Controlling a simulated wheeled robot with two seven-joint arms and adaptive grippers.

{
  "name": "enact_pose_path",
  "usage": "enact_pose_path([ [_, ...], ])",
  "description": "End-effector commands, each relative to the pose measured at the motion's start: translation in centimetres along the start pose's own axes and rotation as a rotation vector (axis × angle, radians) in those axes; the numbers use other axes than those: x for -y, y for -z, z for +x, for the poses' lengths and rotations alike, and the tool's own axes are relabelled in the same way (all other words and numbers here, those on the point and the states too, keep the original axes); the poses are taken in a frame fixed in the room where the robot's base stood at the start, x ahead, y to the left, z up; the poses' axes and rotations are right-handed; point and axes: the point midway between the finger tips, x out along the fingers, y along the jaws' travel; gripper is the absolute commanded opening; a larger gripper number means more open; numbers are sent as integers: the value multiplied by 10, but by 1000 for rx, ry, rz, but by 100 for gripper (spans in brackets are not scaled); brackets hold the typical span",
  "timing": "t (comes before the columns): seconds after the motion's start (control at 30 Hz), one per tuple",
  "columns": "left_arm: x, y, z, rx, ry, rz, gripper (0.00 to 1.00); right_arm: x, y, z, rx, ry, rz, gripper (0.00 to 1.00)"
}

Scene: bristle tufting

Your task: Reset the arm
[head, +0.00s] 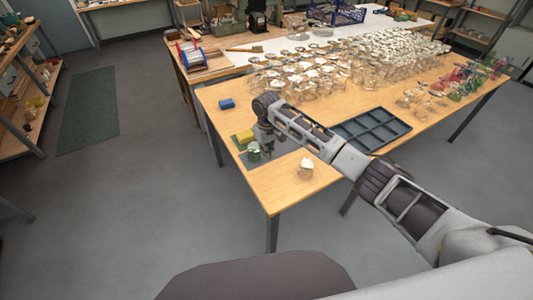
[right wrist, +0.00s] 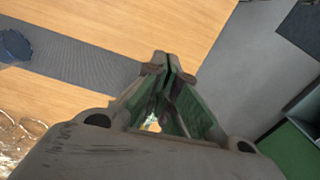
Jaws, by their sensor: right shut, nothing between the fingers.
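My right arm reaches in from the lower right of the head view and bends down at the wrist. My right gripper (head: 258,148) hangs over the near left corner of the wooden table (head: 280,190), its tips small and hard to make out there. In the right wrist view my right gripper (right wrist: 164,64) shows with its two fingertips together, shut and empty. Wooden tabletop and a grey strip (right wrist: 85,60) lie behind the fingers. My left gripper is in neither view.
A glass with pale contents (head: 306,168) stands near the front edge. A dark compartment tray (head: 371,128) lies behind my forearm. Many glasses (head: 330,72) crowd the back.

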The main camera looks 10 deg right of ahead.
Motion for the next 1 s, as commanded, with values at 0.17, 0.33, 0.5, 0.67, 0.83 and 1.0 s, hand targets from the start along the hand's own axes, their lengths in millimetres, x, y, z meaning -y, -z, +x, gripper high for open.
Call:
enact_pose_path([
  [0.17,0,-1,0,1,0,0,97,0,0,0,0,0,0,0],
  [0.33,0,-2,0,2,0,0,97,0,0,0,0,0,0,0],
  [0.5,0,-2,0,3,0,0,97,4,-2,3,-2,4,-6,0],
  [0.67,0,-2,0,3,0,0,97,17,-8,11,-10,19,-23,0],
  [0.83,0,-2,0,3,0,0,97,38,-20,24,-29,45,-49,0],
  [1.0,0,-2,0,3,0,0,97,60,-35,35,-55,73,-73,0],
])
